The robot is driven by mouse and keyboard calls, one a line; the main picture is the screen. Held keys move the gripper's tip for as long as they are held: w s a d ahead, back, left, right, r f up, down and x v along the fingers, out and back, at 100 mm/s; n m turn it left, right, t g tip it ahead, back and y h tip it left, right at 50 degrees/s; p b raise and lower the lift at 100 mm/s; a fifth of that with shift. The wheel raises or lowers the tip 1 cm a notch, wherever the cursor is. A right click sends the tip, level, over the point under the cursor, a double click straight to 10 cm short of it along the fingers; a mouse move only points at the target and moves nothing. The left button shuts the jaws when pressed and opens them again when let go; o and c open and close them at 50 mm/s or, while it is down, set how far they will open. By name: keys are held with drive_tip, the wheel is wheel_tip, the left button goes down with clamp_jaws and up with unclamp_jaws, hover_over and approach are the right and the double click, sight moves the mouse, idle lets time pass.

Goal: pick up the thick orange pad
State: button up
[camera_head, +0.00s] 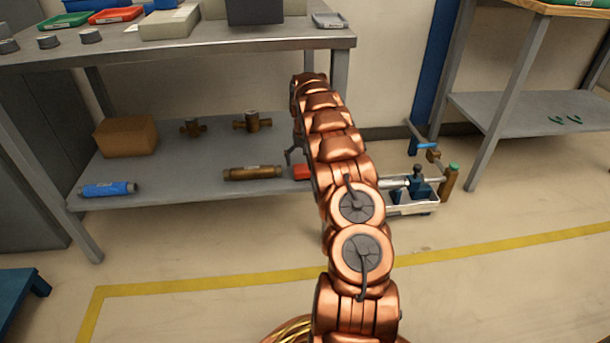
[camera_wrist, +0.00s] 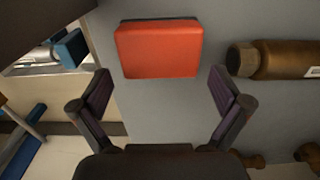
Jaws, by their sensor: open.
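The thick orange pad (camera_wrist: 158,49) lies on the grey lower shelf in the wrist view, at the top middle. In the head view a small part of the orange pad (camera_head: 302,172) shows just left of my copper arm, which hides the rest. My gripper (camera_wrist: 163,88) is open and empty in the wrist view, with its two dark fingers spread to the left and right of the pad's near side. The fingertips appear short of the pad, and I see no contact. In the head view a finger of my gripper (camera_head: 293,153) shows beside the arm.
A brass cylinder (camera_head: 252,173) lies close beside the pad; it also shows in the wrist view (camera_wrist: 275,59). The lower shelf (camera_head: 180,165) also holds a brown box (camera_head: 126,136), brass fittings and a blue cylinder (camera_head: 108,189). The upper tabletop (camera_head: 230,42) overhangs it. A testbench device (camera_head: 415,190) stands right.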

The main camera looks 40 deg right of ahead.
wheel_tip(320, 180, down, 2)
drive_tip(key=shift+f+b, duration=0.25)
drive_tip(key=shift+b, duration=0.05)
drive_tip(key=c, duration=1)
